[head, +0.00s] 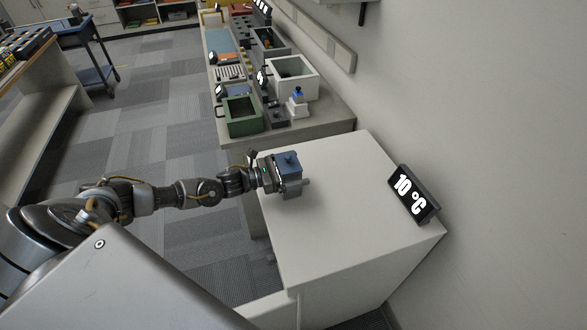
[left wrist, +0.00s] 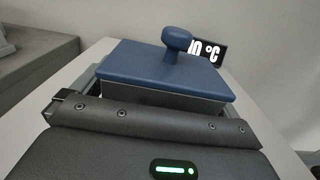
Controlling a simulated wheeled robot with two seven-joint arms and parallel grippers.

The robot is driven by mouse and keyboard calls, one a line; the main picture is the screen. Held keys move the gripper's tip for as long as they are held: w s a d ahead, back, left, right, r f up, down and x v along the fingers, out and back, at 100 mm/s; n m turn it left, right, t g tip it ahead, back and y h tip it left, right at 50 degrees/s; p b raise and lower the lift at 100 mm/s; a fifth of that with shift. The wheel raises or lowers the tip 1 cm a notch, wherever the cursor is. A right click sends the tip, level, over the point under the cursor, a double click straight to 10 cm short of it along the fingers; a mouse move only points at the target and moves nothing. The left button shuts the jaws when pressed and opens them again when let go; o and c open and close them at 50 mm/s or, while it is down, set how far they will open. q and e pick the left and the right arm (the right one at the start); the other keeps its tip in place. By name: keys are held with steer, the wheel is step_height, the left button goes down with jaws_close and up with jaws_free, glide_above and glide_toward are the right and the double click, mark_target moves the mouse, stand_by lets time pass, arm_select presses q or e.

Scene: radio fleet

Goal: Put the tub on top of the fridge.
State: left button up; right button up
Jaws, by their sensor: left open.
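The tub (head: 288,163) is a small box with a blue lid and a round knob, over a grey body. It appears upright on the white top of the fridge (head: 335,225), near the left edge. In the left wrist view, the tub (left wrist: 165,75) sits straight ahead, with its lid and knob clear. My left gripper (head: 292,185) is open at the tub, its fingers beside the grey body below the lid. The tub's underside and any finger contact are hidden. My right gripper is not in view.
A black display (head: 414,194) reading 10 °C stands at the fridge's right edge, by the wall. Behind the fridge, a grey counter (head: 335,108) holds a green bin (head: 242,116), a white bin (head: 293,77) and several small items. The near fridge top is clear.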

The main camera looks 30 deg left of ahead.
arm_select(q)
steer(key=shift+r, duration=0.2)
steer(key=b+v, duration=0.1)
steer(key=v, duration=0.2)
steer(key=b+v, duration=0.1)
steer(key=v, duration=0.3)
steer(key=b+v, duration=0.1)
steer(key=v, duration=0.2)
steer(key=shift+s+a+f, duration=0.2)
steer(key=shift+s+f, duration=0.05)
steer(key=shift+s+a+r, duration=0.15)
steer(key=shift+s+a, duration=0.35)
steer(key=shift+s, duration=0.05)
